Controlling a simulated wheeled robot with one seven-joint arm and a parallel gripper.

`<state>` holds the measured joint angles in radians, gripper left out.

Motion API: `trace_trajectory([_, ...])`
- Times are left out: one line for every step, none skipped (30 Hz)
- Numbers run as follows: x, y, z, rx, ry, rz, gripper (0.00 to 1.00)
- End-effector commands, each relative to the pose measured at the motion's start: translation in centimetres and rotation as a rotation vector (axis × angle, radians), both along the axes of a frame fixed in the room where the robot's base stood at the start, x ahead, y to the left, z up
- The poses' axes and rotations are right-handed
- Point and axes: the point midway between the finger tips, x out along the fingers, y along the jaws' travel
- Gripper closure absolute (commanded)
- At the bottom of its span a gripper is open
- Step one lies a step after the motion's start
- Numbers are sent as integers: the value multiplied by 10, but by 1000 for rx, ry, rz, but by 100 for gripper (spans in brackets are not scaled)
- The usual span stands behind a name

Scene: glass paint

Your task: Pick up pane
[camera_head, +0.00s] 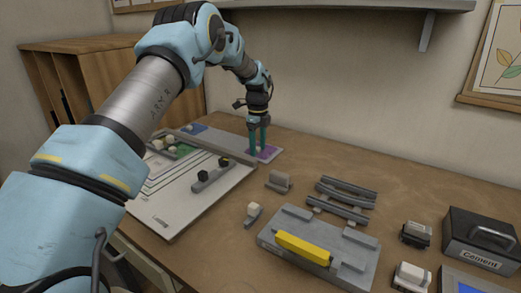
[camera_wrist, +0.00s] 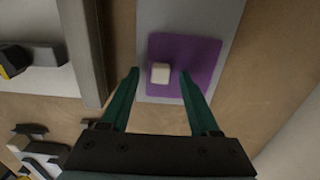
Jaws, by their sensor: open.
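A purple pane (camera_wrist: 205,52) with a small cream block (camera_wrist: 160,73) on it lies on a grey strip (camera_wrist: 190,12) in the wrist view. In the head view the purple pane (camera_head: 269,152) is at the strip's right end, partly hidden by my fingers. My gripper (camera_head: 258,153) points down over it with green fingers. In the wrist view my gripper (camera_wrist: 160,75) is open, with one fingertip on each side of the cream block. A gap shows on both sides of the block. I cannot tell how far the fingertips are above the pane.
A white board (camera_head: 185,205) with a dark-capped bar lies left of centre. Blue (camera_head: 194,128) and green (camera_head: 184,151) panes lie behind it. A grey fixture (camera_head: 340,250) with a yellow bar, grey rails (camera_head: 343,200) and a cement box (camera_head: 482,240) stand at right.

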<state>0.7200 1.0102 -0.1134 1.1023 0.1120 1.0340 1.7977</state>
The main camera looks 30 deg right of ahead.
Motion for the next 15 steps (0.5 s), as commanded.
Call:
trace_trajectory([0,0,0,0,0,0,38])
trace_trajectory([0,0,0,0,0,0,39])
trace_trajectory([0,0,0,0,0,0,43])
trace_trajectory([0,0,0,0,0,0,46])
trace_trajectory([0,0,0,0,0,0,50])
trace_trajectory([0,0,0,0,0,0,54])
trace_trajectory([0,0,0,0,0,0,58])
trace_trajectory([0,0,0,0,0,0,61])
trace_trajectory([0,0,0,0,0,0,66])
trace_trajectory([0,0,0,0,0,1,69])
trace_trajectory([0,0,0,0,0,1,72])
trace_trajectory([0,0,0,0,0,1,77])
trace_trajectory([0,0,0,0,0,1,80])
trace_trajectory([0,0,0,0,0,1,84])
trace_trajectory([0,0,0,0,0,1,88])
